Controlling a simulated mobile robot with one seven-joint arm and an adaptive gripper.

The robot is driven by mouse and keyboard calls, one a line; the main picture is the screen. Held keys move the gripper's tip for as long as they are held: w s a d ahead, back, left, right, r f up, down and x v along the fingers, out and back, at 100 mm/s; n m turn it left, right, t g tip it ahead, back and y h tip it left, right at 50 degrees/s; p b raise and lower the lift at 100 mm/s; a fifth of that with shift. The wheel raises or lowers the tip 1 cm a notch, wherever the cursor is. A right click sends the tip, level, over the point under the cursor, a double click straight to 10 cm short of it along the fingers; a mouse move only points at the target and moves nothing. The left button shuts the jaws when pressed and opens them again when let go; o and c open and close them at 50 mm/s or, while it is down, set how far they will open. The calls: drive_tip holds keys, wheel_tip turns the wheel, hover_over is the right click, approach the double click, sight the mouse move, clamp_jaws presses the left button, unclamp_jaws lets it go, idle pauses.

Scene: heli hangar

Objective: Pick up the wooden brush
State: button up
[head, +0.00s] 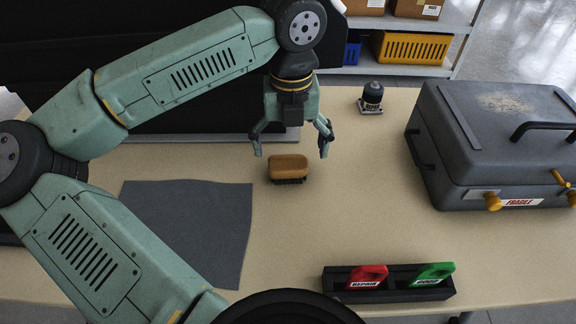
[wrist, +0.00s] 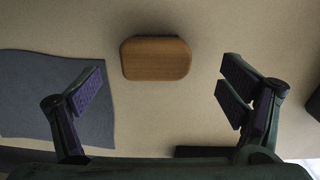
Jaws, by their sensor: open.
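The wooden brush (head: 289,168) lies on the tan table with its brown wooden back up and dark bristles down. In the wrist view the brush (wrist: 156,58) shows as a rounded brown block, ahead of and between the two fingers. My gripper (head: 291,150) is open and points down above the brush, with a finger on each side in the head view. In the wrist view my gripper (wrist: 160,95) is spread wide and empty. The exact height of the fingertips above the table is hard to tell.
A grey cloth (head: 195,220) lies left of the brush. A grey case (head: 500,140) stands at right, with a small dark-capped device (head: 371,97) behind. A black holder (head: 388,291) with red and green tags stands at the front edge. The table around the brush is clear.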

sight(288, 162)
drive_tip(key=f, duration=0.4)
drive_tip(key=shift+s+a+f+p, duration=0.1)
drive_tip(key=shift+a+f+p, duration=0.1)
drive_tip(key=shift+f+p, duration=0.15)
drive_tip(key=shift+r, duration=0.1)
drive_tip(key=c, duration=1.3)
drive_tip(key=shift+r, duration=0.6)
wheel_tip(288, 162, up, 2)
drive_tip(key=shift+r+b, duration=0.15)
drive_tip(key=shift+b, duration=0.3)
drive_tip(key=s+d+b, duration=0.1)
drive_tip(key=s+d, duration=0.1)
drive_tip(key=d, duration=0.2)
drive_tip(key=s+d+r+b, duration=0.1)
drive_tip(key=s+d, duration=0.1)
drive_tip(key=d, duration=0.3)
drive_tip(key=s+d+b, duration=0.1)
drive_tip(key=s+d, duration=0.1)
drive_tip(key=d, duration=0.3)
drive_tip(key=shift+s+d+r, duration=0.25)
drive_tip(key=shift+s, duration=0.1)
